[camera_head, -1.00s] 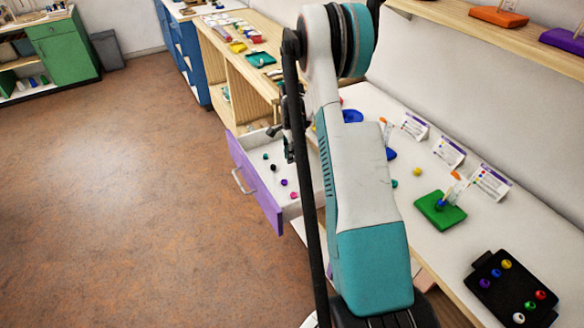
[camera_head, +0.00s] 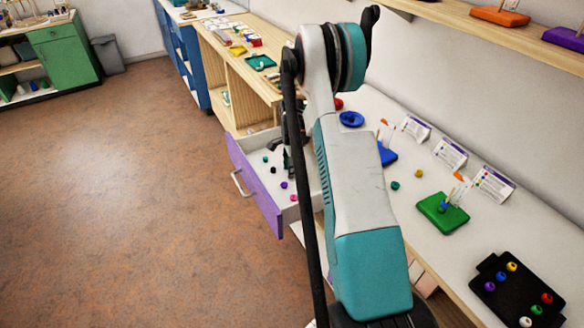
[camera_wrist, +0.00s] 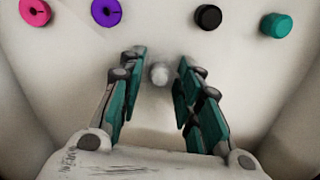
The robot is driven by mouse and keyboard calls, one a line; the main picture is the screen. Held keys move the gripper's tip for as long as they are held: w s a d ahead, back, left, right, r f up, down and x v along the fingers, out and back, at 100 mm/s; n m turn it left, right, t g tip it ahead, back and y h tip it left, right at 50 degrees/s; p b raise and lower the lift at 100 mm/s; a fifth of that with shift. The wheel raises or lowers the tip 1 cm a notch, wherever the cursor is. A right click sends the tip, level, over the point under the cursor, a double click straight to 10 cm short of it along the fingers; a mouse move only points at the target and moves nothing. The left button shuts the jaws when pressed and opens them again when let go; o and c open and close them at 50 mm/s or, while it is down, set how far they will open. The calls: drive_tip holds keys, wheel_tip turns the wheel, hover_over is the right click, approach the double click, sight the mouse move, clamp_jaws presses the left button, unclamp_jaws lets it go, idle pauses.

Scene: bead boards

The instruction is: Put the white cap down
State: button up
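In the wrist view, a small round white piece, which looks like the white cap (camera_wrist: 159,74), sits between and just beyond the fingertips of my gripper (camera_wrist: 158,78). The fingers are spread apart, with a clear gap on each side of it. It appears to rest on the pale floor of the open drawer (camera_wrist: 160,25), though its exact height is hard to tell. In the head view, my gripper (camera_head: 283,150) is over the purple-fronted drawer (camera_head: 253,185), partly hidden by my arm, and the white cap cannot be made out there.
A pink bead (camera_wrist: 35,12), a purple bead (camera_wrist: 106,12), a black cap (camera_wrist: 208,17) and a teal cap (camera_wrist: 276,25) lie in the drawer. Drawer walls rise on both sides. On the counter are a green board (camera_head: 443,213) and a black tray (camera_head: 515,290) with several beads.

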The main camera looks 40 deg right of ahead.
drive_tip(key=shift+r, duration=0.15)
wheel_tip(320, 180, up, 12)
drive_tip(key=p, duration=0.4)
idle(1.3)
